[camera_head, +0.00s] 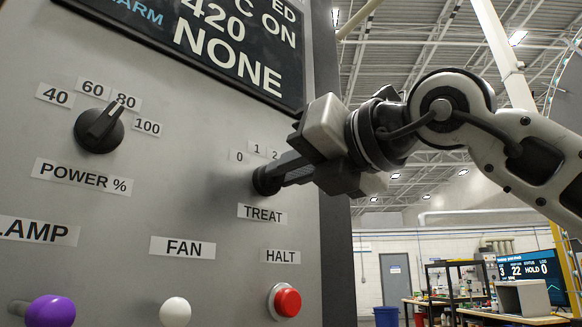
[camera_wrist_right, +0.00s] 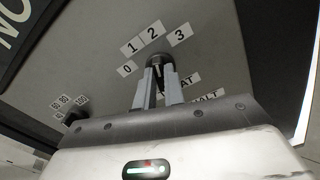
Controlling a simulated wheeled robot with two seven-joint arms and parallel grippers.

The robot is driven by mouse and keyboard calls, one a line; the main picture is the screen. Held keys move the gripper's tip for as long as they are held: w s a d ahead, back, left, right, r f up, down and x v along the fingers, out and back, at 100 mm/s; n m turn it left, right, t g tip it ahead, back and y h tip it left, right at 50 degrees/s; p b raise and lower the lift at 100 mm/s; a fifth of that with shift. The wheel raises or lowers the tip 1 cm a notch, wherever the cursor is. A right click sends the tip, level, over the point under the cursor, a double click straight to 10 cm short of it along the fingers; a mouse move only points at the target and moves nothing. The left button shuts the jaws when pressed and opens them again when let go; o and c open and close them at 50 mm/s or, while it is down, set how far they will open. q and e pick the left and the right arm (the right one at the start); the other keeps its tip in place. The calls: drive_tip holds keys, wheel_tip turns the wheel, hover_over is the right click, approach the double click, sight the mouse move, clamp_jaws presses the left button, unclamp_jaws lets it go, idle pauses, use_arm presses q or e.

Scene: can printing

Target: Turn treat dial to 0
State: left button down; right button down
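The treat dial (camera_head: 264,181) is a black knob on the grey panel, above its TREAT label (camera_head: 262,213). In the head view my right gripper (camera_head: 283,175) reaches it from the right and covers most of it. In the right wrist view the dial (camera_wrist_right: 156,60) sits below the marks 0, 1, 2 and 3. The fingers of my right gripper (camera_wrist_right: 157,82) lie close on both sides of its ridge and appear shut on it. Which mark the dial points at is hidden by the fingers. My left gripper is not in view.
The power dial (camera_head: 99,128) is at the left, pointing near 80. Below are a purple knob (camera_head: 50,311), a white FAN knob (camera_head: 175,312) and a red HALT button (camera_head: 287,302). A dark display (camera_head: 230,45) tops the panel. A bench with a monitor (camera_head: 530,275) stands far right.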

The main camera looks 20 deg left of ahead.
use_arm(q)
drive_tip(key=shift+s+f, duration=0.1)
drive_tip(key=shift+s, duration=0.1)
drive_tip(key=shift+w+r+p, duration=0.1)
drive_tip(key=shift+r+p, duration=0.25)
drive_tip(key=shift+p, duration=0.2)
use_arm(e)
drive_tip(key=shift+s+a+n, duration=0.1)
drive_tip(key=shift+n, duration=3.85)
drive_tip(key=shift+s+n, duration=0.1)
drive_tip(key=shift+n, duration=3.85)
drive_tip(key=c, duration=1.5)
unclamp_jaws()
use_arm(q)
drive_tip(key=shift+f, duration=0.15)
